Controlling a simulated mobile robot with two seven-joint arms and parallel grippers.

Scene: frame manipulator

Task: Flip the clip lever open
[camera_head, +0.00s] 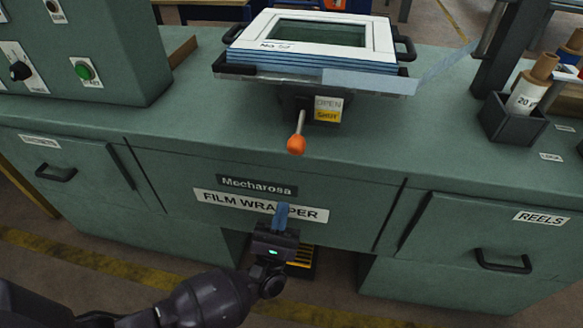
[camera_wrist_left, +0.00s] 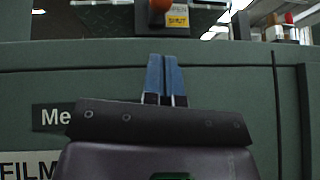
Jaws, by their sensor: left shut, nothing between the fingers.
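The clip lever is a short metal rod with an orange knob (camera_head: 296,144), sticking out and down from the clip under the frame stack (camera_head: 316,62). A label (camera_head: 328,108) beside it reads OPEN above a yellow part. The knob also shows at the top of the left wrist view (camera_wrist_left: 160,5). My left gripper (camera_head: 281,212) is below the knob, in front of the cabinet face, apart from the lever. Its blue fingers (camera_wrist_left: 164,75) are together with nothing between them and point up toward the knob. My right gripper is not in view.
The green bench (camera_head: 180,115) has a vertical front with a FILM WRAPPER sign (camera_head: 262,205) behind my gripper. A control box (camera_head: 85,55) stands at left. A dark holder with reels (camera_head: 513,120) stands at right. The bench top around the lever is clear.

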